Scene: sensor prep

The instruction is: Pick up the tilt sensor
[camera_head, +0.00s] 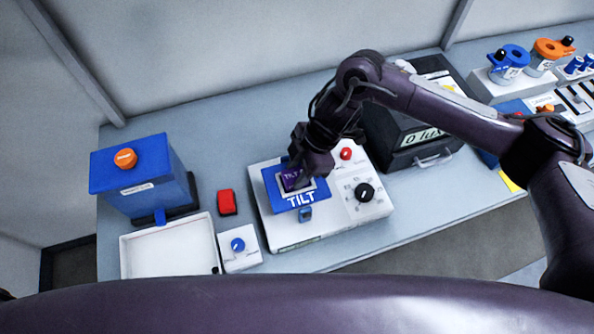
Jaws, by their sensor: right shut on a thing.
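The fingers are dark and partly hidden by the wrist. I cannot tell whether the sensor is lifted clear of the pad. My left gripper is not in view.
The white box also has a black knob (364,192) and a red button (346,153). Left are a red block (227,203), a blue-knob box (240,258), a white tray (125,247) and a blue box (140,195). A dark case (405,155) stands right. Bare table lies front right.

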